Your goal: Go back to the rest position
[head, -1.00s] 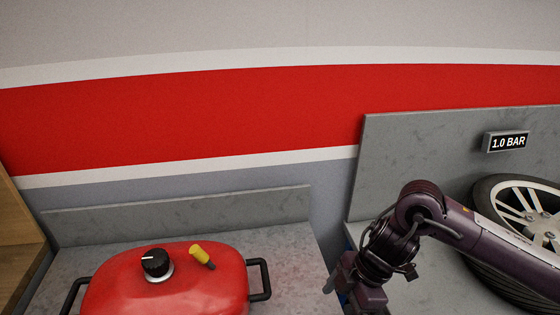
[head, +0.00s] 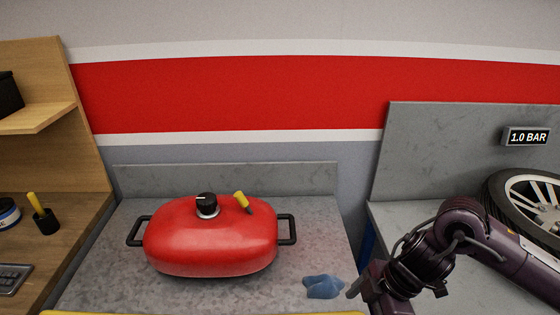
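My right arm comes in from the right in the head view. Its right gripper (head: 362,290) is at the lower edge, over the gap between the two grey counters, and is partly cut off. I cannot tell whether its fingers are apart, and I see nothing held in it. A crumpled blue cloth (head: 323,287) lies on the counter just left of this gripper. My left gripper is not in view.
A red lidded pot (head: 212,240) with black handles stands on the left counter (head: 318,217). A wheel (head: 530,205) rests on the right counter, below a "1.0 BAR" display (head: 526,137). A wooden shelf unit (head: 85,130) stands at left. A yellow edge (head: 200,312) shows at the bottom.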

